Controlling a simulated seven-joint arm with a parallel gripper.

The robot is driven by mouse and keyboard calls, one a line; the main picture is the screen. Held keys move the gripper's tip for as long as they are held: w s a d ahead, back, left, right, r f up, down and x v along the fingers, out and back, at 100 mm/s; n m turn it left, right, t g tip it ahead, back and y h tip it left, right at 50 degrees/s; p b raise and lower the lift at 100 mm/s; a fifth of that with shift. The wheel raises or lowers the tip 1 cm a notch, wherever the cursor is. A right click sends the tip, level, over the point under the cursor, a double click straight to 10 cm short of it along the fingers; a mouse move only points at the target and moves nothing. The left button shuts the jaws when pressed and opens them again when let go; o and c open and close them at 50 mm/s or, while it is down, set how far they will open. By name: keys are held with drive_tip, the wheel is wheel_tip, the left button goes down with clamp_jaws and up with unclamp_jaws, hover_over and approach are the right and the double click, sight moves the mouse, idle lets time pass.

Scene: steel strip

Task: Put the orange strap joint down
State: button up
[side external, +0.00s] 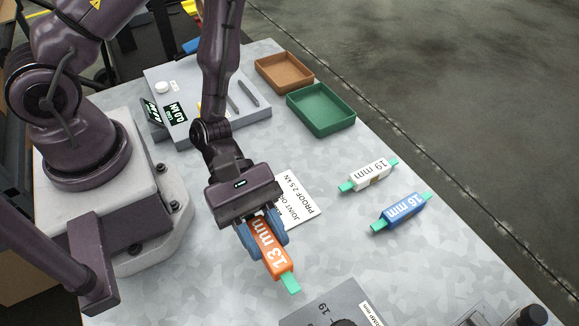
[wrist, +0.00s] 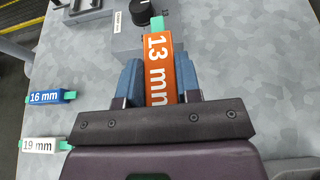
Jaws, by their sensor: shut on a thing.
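The orange strap joint (side external: 273,247) is a block marked "13 mm" with a teal strap end showing at its lower tip. My gripper (side external: 263,237) is shut on it, with a blue finger on each side. It also shows in the wrist view (wrist: 159,75), between the two blue fingers of my gripper (wrist: 160,85), pointing away from the palm. Its rear end is hidden by my gripper. I cannot tell whether its underside touches the table.
A white joint (side external: 369,176) marked "19 mm" and a blue joint (side external: 402,212) marked "16 mm" lie to the right. A green tray (side external: 321,122) and a brown tray (side external: 284,86) stand behind. A printed card (side external: 302,202) lies beside my gripper. A grey device (side external: 335,308) with a knob is in front.

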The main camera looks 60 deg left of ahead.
drive_tip(key=shift+a+f+t, duration=0.1)
drive_tip(key=shift+f+t, duration=0.2)
drive_tip(key=shift+f, duration=0.05)
drive_tip(key=w+a+r+n+t+y, duration=0.2)
drive_tip(key=w+a+n+t, duration=0.25)
drive_tip(key=w, duration=0.35)
drive_tip(key=w+a+r+n+t+y, duration=0.2)
drive_tip(key=w+a+n+t, duration=0.25)
drive_tip(key=w, duration=0.25)
drive_tip(key=w+a+r+n+t+y, duration=0.1)
drive_tip(key=w+a+r, duration=0.3)
drive_tip(key=r, duration=0.5)
drive_tip(key=w+a+r+n+t+y, duration=0.2)
drive_tip(key=w+a+r+n+y, duration=0.2)
drive_tip(key=a+r, duration=0.4)
drive_tip(key=shift+w+a+r, duration=0.15)
drive_tip(key=shift+a+r, duration=0.25)
drive_tip(key=shift+a, duration=0.1)
